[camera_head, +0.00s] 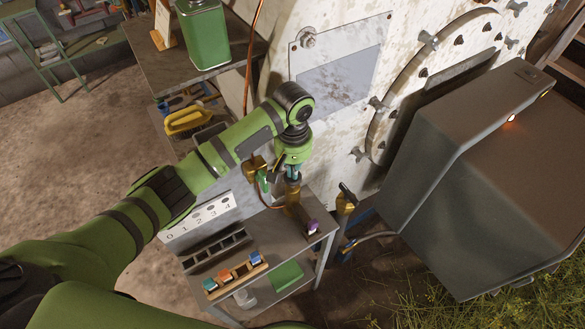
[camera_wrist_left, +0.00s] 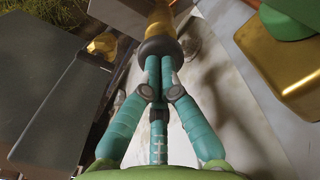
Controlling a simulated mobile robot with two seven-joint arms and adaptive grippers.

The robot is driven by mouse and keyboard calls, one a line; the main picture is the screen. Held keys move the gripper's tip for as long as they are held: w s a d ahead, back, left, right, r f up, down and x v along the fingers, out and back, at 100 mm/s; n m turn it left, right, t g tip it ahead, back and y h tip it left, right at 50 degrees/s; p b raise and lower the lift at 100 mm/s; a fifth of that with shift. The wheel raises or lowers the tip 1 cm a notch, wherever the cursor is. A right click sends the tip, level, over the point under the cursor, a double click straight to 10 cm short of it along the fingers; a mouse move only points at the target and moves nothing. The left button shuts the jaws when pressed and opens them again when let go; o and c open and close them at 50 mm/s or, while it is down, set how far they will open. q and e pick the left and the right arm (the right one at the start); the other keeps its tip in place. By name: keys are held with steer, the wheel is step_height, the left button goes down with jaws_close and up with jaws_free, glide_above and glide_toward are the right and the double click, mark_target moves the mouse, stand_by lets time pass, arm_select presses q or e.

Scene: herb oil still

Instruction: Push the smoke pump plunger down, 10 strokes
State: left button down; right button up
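The smoke pump (camera_head: 293,198) is a brass cylinder standing upright on the small metal table beside the still. Its dark round plunger knob (camera_wrist_left: 158,47) shows in the left wrist view, with the brass body (camera_wrist_left: 160,18) beyond it. My left gripper (camera_head: 294,176) points down over the pump. In the left wrist view its teal fingers (camera_wrist_left: 158,68) are drawn together, and their tips meet at the knob's top. They look to be touching it rather than around it. How far the plunger is down cannot be told. My right gripper is not in view.
The metal table (camera_head: 252,241) holds a purple-topped item (camera_head: 312,227) and a wooden rack of small coloured blocks (camera_head: 236,276). A large grey box (camera_head: 475,165) stands at the right, a brass valve (camera_head: 345,204) before it. The whitish still wall (camera_head: 345,125) rises behind the gripper.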

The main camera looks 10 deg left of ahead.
arm_select(q)
step_height(320, 180, up, 10)
stand_by(0.9)
steer(key=shift+f, duration=0.1)
stand_by(0.4)
